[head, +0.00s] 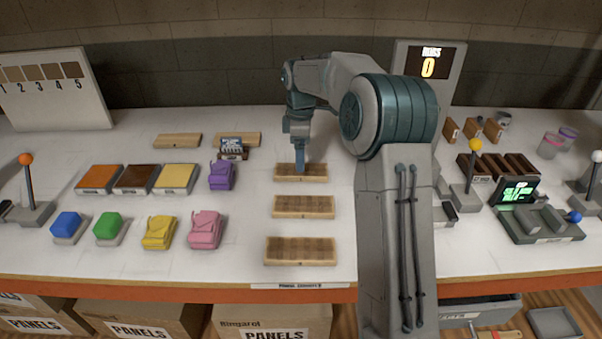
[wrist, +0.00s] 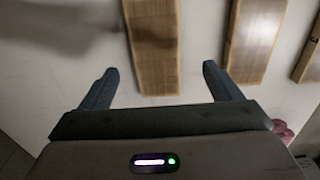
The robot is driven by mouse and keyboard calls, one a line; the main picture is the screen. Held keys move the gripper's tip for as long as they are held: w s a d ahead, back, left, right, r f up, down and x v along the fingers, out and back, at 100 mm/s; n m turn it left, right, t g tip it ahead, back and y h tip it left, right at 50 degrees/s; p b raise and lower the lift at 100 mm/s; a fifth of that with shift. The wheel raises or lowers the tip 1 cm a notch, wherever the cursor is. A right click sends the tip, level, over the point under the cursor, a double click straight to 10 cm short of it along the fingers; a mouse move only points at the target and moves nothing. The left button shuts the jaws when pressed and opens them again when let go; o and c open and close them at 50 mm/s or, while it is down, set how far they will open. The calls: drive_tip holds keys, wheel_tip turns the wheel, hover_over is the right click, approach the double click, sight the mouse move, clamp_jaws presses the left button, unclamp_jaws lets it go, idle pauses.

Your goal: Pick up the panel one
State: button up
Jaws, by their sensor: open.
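Three brown wooden panels lie flat in a column on the white table: a far one (head: 313,179), a middle one (head: 303,207) and a near one (head: 300,251). No number is readable on them, so I cannot tell which is panel one. My gripper (head: 300,162) points down over the far panel and hides part of it. In the wrist view my gripper (wrist: 158,70) is open and empty, and one panel (wrist: 153,48) lies below and between its fingers. A second panel (wrist: 253,40) and a third (wrist: 309,62) lie to the right there.
Two lighter boards (head: 177,141) lie behind. A purple object (head: 222,176), coloured tiles (head: 138,179) and buttons (head: 67,225) stand left. A rack (head: 520,165), levers and a green-screen device (head: 545,225) are right. The table between the panels is clear.

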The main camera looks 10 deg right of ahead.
drive_tip(key=shift+w+d+f, duration=0.1)
drive_tip(key=shift+w+f, duration=0.05)
drive_tip(key=shift+f, duration=1.25)
drive_tip(key=shift+w+f, duration=0.1)
drive_tip(key=shift+f, duration=1.25)
drive_tip(key=shift+c, duration=0.4)
drive_tip(key=c, duration=1.1)
drive_tip(key=shift+o, duration=0.2)
